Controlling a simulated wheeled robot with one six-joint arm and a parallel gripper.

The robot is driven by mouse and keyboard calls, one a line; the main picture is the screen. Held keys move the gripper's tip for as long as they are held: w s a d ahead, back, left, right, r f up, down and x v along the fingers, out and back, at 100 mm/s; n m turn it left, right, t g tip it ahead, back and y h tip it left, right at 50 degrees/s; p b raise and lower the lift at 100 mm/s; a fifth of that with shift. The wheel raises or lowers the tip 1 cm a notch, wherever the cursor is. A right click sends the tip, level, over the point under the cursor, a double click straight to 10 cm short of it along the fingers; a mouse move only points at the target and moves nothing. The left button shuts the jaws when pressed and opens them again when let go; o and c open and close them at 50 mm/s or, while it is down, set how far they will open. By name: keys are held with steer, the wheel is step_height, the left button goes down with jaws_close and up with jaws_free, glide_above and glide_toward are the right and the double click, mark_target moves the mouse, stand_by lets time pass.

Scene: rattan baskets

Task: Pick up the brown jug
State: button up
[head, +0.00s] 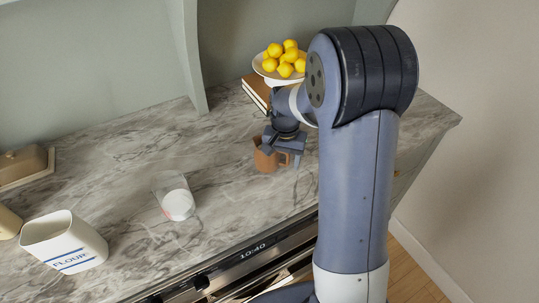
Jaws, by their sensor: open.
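The brown jug (263,161) stands on the marble counter (130,150), right of the middle of the head view. My gripper (283,152) is directly above and over the jug, pointing down. It is open, and its fingers hang at the jug's upper part. The fingers and wrist hide much of the jug's top and right side. I cannot tell whether the fingers touch it.
A bowl of lemons (280,60) and books (256,92) stand behind my gripper. A clear glass with white contents (177,203) and a white flour canister (64,243) stand left. The oven front (245,268) lies below the counter edge. The counter between glass and jug is clear.

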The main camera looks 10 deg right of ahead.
steer(key=c, duration=1.2)
jaws_close()
steer(key=shift+r, duration=0.15)
